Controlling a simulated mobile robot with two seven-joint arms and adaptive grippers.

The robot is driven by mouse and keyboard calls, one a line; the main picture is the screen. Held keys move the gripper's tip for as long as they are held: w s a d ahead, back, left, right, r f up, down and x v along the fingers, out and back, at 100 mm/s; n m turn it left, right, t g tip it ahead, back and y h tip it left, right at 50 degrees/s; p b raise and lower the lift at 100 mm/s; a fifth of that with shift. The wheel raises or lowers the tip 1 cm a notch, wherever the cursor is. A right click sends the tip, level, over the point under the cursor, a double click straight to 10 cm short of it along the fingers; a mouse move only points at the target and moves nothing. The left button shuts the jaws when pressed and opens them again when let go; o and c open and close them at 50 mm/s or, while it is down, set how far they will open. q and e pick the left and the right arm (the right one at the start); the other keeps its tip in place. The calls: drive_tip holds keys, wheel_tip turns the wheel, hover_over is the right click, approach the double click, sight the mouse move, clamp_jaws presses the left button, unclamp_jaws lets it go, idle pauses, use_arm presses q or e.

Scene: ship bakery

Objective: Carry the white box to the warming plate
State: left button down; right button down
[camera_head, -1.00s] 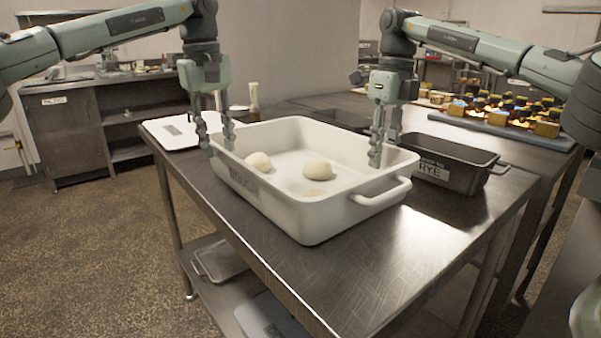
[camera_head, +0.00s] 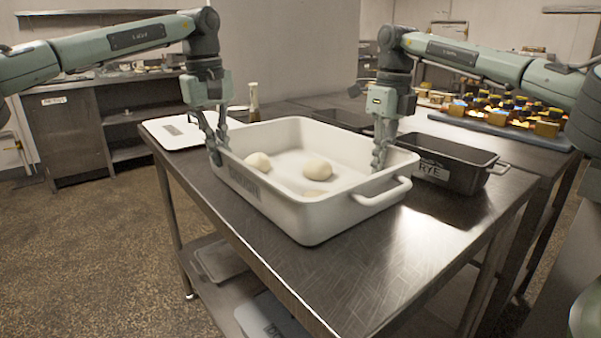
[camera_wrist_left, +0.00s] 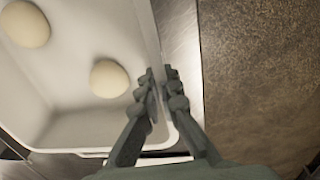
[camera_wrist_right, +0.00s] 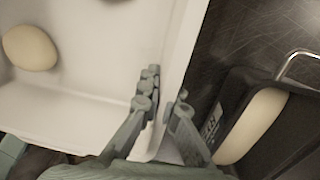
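The white box (camera_head: 310,212), a deep pan with side handles, stands on the steel table and holds pale dough balls (camera_head: 318,170). My left gripper (camera_head: 218,147) is at its left end. In the left wrist view its fingers (camera_wrist_left: 161,85) are closed on both sides of the box wall. My right gripper (camera_head: 381,150) is at the right end. In the right wrist view its fingers (camera_wrist_right: 166,95) straddle the opposite wall, close against it. A flat white slab (camera_head: 172,136) lies behind the box at the left; I cannot tell whether it is the warming plate.
A black RYE tin (camera_head: 462,178) stands close to the box's right side; it holds dough in the right wrist view. A dark tray (camera_head: 345,117) and a bottle (camera_head: 254,103) are behind. The steel table's front (camera_head: 375,270) is clear. Small goods (camera_head: 500,108) fill the back right.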

use_arm(q)
drive_tip(key=shift+r, duration=0.2)
use_arm(e)
drive_tip(key=shift+r, duration=0.2)
